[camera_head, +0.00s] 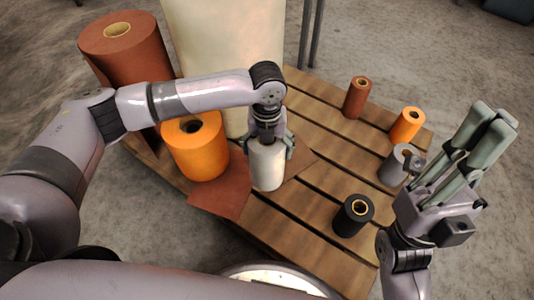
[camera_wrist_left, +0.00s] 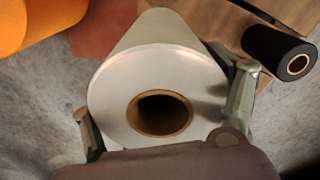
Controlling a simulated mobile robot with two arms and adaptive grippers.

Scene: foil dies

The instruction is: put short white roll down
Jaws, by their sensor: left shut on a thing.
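The short white roll (camera_head: 267,165) is upright near the middle of the slatted wooden platform in the head view. My left gripper (camera_head: 268,142) comes down over its top end and is shut on it, one finger on each side. In the left wrist view the roll (camera_wrist_left: 150,75) fills the middle, its brown core facing the camera. I cannot tell whether its lower end touches the surface beneath. My right gripper (camera_head: 466,150) is raised at the right, its long fingers pointing up; how far they are parted is unclear.
A large orange roll (camera_head: 197,150) stands close left of the white roll, with a brown sheet (camera_head: 222,195) beside it. A black roll (camera_head: 353,215), a grey roll (camera_head: 393,168), a small orange roll (camera_head: 406,125) and a small brown roll (camera_head: 357,98) stand to the right. Bare slats (camera_head: 315,130) lie between.

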